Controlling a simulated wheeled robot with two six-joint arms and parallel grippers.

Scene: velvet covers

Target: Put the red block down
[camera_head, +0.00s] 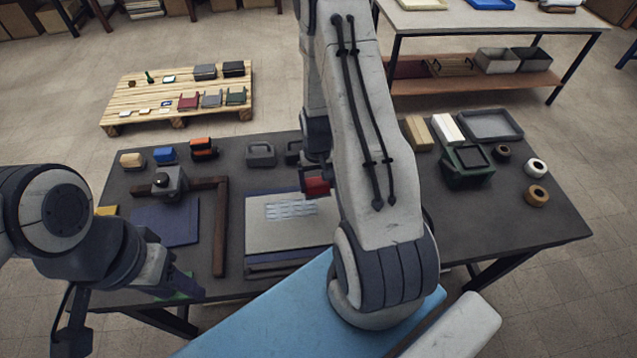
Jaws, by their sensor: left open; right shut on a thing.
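The red block (317,187) is at the middle of the dark table, partly hidden by my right arm. My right gripper (314,174) is shut on it, and the fingers are mostly hidden behind my arm. The block shows at the far edge of a pale board (276,236) with a light grid patch (290,208). I cannot tell whether it touches the board or hangs above it. My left gripper (182,286) is open and empty at the table's front left, close to a green piece (178,294).
A dark L-shaped frame (221,230) borders a blue mat (165,220). Blocks and grey holders line the back. A green bin (467,166), grey tray (491,125) and tape rolls (536,195) stand right. The right front tabletop is clear.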

